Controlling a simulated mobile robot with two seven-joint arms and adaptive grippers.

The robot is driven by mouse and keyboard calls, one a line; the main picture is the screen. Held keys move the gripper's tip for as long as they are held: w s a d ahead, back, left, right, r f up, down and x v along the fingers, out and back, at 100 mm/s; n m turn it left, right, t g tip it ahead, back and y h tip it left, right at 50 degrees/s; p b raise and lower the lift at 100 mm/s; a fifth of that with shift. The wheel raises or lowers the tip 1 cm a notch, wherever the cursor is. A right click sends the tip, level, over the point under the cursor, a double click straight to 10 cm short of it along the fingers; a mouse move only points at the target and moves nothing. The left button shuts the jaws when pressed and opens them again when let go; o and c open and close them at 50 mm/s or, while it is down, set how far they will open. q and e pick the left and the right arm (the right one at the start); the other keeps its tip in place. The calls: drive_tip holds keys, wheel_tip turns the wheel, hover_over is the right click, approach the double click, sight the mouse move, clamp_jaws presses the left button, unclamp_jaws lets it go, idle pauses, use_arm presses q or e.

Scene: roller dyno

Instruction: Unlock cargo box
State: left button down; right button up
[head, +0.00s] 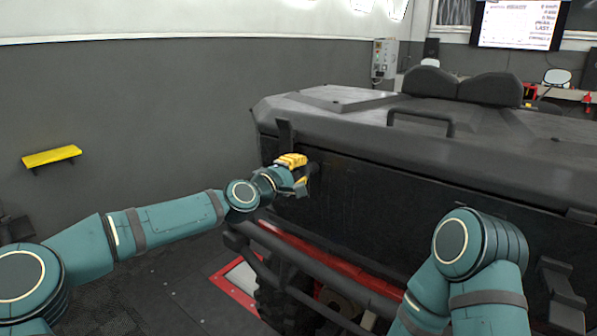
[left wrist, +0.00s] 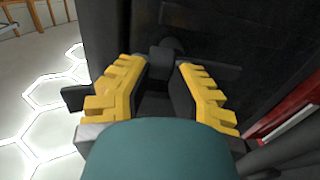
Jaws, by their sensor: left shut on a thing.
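The cargo box (head: 340,190) is large and dark, with a grey lid (head: 350,115) that lies down on it. A dark upright latch (head: 284,132) stands at the left end of its near side. My left gripper (head: 301,176), with yellow fingers, is at the box face just below the upper part of this latch. In the left wrist view, the yellow fingers (left wrist: 163,75) are on either side of a dark latch piece (left wrist: 164,58), shut on it. The exact contact is hard to see, dark on dark. My right arm shows at the lower right, but its gripper is out of view.
A black handle (head: 420,115) rises from the lid. Below the box are a dark tubular bar (head: 320,258) and a red frame (head: 330,250). A dark bracket (head: 562,290) is at the lower right. A yellow shelf (head: 52,156) is on the left wall. Open floor lies left of the box.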

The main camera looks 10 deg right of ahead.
use_arm(q)
drive_tip(key=shift+r, duration=0.25)
drive_tip(key=c, duration=1.1)
unclamp_jaws()
drive_tip(key=o, duration=0.3)
drive_tip(key=shift+w+f, duration=0.1)
drive_tip(key=v, duration=1.2)
drive_tip(key=shift+f, duration=0.1)
